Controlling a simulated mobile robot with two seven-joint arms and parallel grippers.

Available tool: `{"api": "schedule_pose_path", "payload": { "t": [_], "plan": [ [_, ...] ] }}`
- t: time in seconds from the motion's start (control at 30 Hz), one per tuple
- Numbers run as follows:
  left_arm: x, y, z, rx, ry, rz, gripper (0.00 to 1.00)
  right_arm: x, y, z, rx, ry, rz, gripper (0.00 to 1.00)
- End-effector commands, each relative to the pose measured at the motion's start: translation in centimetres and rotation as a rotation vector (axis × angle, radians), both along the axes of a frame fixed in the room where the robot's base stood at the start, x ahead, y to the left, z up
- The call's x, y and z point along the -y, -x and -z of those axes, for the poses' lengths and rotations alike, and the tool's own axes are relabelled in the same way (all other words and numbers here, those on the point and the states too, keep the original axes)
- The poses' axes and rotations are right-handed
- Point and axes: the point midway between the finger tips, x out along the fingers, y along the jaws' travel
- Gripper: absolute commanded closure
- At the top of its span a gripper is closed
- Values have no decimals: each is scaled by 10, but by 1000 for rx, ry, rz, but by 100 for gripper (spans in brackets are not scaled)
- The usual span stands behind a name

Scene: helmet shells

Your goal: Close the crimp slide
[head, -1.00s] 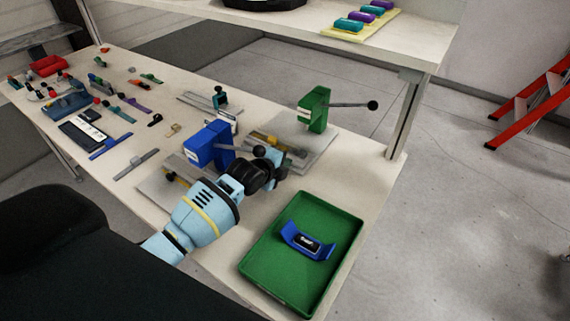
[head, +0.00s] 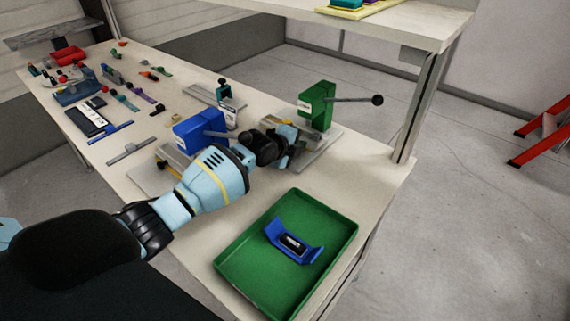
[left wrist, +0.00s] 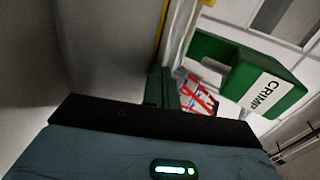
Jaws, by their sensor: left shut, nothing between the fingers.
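The crimp station is a green press (head: 318,106) with a long dark lever and a ball knob, on a grey base plate (head: 322,150). The left wrist view shows its green body (left wrist: 225,68) with a white CRIMP label, and a red-and-white striped part (left wrist: 197,95) beside it. My left gripper (head: 297,137) is shut and empty, low in front of the green press, over the slide area. My arm and gripper hide most of the slide, so its position and any contact cannot be told. My right gripper is out of view.
A blue press (head: 199,133) stands just left of my gripper. A green tray (head: 243,290) holding a blue curved part (head: 293,243) lies at the front right. Small tools and parts lie along the table's far left. A shelf post (head: 420,105) rises at the right edge.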

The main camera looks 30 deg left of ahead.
Motion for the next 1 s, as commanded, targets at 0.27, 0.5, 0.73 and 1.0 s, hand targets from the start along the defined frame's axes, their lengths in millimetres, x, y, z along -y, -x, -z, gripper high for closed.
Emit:
{"api": "schedule_pose_path", "payload": {
  "t": [0.27, 0.5, 0.73, 1.0],
  "plan": [
    [0, -9, -2, 1, -2, -2, 100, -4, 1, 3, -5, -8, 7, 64],
    [0, -9, -3, 3, -1, -3, 100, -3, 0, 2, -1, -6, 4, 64],
    [-2, -1, -8, 3, -3, -2, 100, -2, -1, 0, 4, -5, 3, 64],
    [-7, 32, -18, 1, -5, -2, 100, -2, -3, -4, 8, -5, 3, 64]
  ]
}}
